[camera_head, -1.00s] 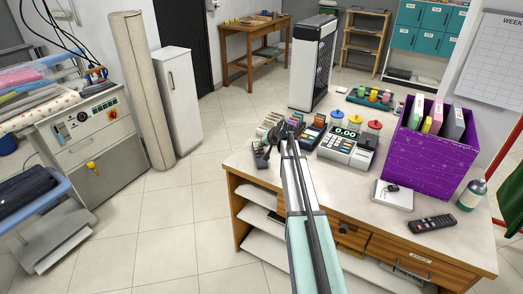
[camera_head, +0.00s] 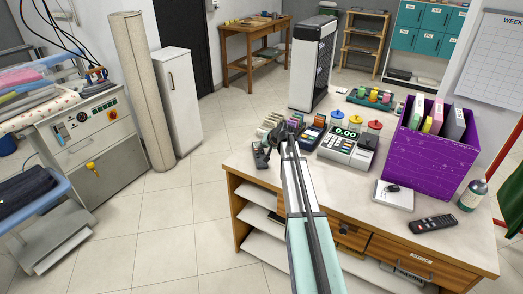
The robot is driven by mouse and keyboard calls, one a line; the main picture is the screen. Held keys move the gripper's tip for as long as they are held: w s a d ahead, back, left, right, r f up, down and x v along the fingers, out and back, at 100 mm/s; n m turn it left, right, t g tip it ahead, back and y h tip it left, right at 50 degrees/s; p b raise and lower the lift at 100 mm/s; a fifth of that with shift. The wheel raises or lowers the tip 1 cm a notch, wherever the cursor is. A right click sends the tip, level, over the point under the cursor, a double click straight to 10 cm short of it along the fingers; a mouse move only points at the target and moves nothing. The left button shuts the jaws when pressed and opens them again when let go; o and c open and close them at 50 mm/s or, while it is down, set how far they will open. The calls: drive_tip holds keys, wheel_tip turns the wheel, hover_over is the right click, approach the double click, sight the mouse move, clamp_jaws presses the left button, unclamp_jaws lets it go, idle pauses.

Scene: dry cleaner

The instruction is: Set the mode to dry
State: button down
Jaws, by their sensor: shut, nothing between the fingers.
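A beige machine stands at the left with a control panel (camera_head: 91,121) that carries a red button, a row of small knobs or lights and a blue-edged part. No mode label can be read on it. A black remote (camera_head: 433,223) with small buttons lies at the front right of the counter; its markings are too small to read. My gripper (camera_head: 275,137) is small and dark at the far end of my arm, over the left part of the counter. It is shut and empty, apart from both the panel and the remote.
The counter (camera_head: 300,183) bears a dark handset-like object (camera_head: 261,156), card racks, a register (camera_head: 348,146), jars, a purple box (camera_head: 432,148), a white box (camera_head: 394,195) and a bottle (camera_head: 472,194). Open tiled floor (camera_head: 183,225) lies between machine and counter.

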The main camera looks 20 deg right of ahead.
sight(263, 150)
drive_tip(key=shift+r, duration=0.75)
drive_tip(key=shift+r+p, duration=1.2)
drive_tip(key=shift+r, duration=1.35)
